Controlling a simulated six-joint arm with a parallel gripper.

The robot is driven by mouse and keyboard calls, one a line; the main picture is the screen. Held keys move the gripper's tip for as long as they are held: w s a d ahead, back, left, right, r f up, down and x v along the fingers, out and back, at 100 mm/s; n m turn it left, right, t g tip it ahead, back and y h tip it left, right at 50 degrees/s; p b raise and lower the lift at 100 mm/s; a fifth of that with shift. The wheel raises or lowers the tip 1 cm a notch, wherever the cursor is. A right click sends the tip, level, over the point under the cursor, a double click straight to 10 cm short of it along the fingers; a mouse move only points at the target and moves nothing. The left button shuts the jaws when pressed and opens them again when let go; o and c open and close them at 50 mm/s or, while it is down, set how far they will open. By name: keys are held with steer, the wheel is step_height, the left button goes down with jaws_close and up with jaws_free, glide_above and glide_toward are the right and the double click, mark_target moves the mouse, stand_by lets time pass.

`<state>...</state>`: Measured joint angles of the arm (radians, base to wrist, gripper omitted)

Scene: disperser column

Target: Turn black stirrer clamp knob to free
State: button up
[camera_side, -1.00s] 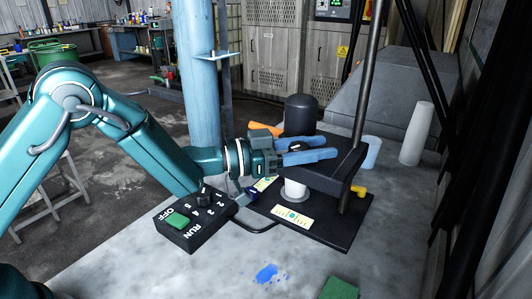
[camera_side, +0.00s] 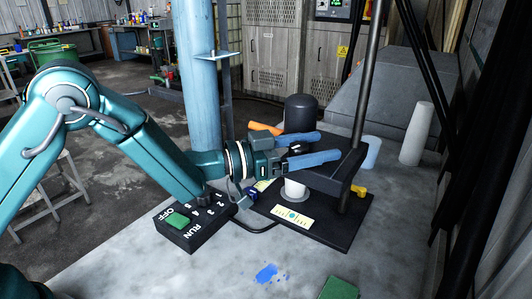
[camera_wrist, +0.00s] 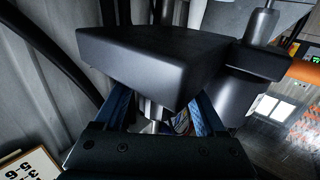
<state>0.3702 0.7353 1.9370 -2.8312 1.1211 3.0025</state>
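My gripper (camera_side: 322,146) has two long blue fingers, spread apart, at the left of the black stirrer head (camera_side: 345,168). In the wrist view the fingers of my gripper (camera_wrist: 163,103) stand on either side of a metal shaft under the stirrer head (camera_wrist: 150,62), with a gap between them. I see no grip on anything. A black cylinder (camera_wrist: 232,95) adjoins the head at the right, around a metal rod (camera_wrist: 262,22). I cannot make out a separate black clamp knob; the fingers and head may hide it.
A yellow knob (camera_side: 359,191) sticks out at the right. The front bench (camera_side: 225,275) is mostly clear.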

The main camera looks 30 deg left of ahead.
steer(key=shift+r, duration=0.15)
steer(key=shift+r, duration=0.35)
steer(key=r, duration=0.2)
steer(key=a+r, duration=0.1)
steer(key=r, duration=0.1)
steer(key=shift+a, duration=0.15)
steer(key=s+a+r, duration=0.1)
steer(key=a+r, duration=0.5)
steer(key=a, duration=0.4)
steer(key=shift+s+a, duration=0.15)
steer(key=shift+s, duration=0.1)
